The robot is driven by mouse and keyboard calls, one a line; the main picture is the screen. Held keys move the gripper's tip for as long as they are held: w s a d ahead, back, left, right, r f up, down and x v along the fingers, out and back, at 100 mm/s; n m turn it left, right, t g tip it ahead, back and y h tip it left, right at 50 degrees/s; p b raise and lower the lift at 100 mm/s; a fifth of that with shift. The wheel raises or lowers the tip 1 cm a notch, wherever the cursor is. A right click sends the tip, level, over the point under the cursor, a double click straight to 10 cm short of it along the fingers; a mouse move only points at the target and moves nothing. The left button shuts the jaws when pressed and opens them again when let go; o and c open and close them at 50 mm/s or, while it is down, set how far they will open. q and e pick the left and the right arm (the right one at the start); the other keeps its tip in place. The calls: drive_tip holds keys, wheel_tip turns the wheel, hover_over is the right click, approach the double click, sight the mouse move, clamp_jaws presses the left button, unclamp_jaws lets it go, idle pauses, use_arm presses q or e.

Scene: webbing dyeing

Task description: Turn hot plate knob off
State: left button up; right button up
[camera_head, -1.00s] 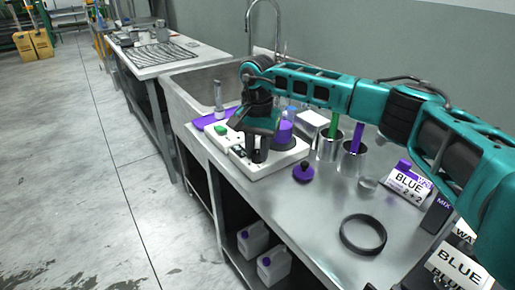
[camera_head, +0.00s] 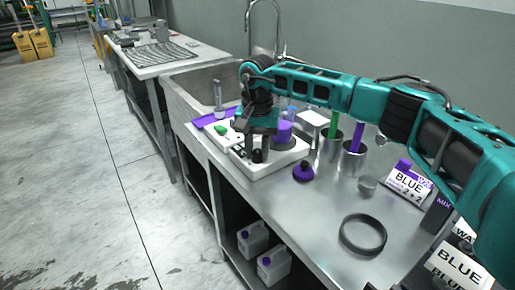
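The white hot plate (camera_head: 272,169) sits on the steel counter beside the sink. A round dark heating plate with a purple vessel (camera_head: 284,132) on it is on its back right. A dark round knob (camera_head: 257,156) shows at the front face of the hot plate. My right gripper (camera_head: 257,152) reaches in from the right, points down and has its fingers at the knob. They partly hide it, and I cannot tell whether they are closed on it. A green button (camera_head: 221,130) shows on a white unit at the left. My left gripper is not in view.
A purple-topped weight-like object (camera_head: 303,171), steel cups (camera_head: 353,160) with green and purple handles, a black ring (camera_head: 363,234) and label cards (camera_head: 408,183) stand to the right. The sink (camera_head: 182,101) lies behind left. The counter's front middle is clear.

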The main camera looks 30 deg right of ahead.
sight(257, 151)
drive_tip(key=o, duration=0.4)
wheel_tip(257, 151, up, 13)
drive_tip(key=shift+p, duration=0.3)
idle(0.6)
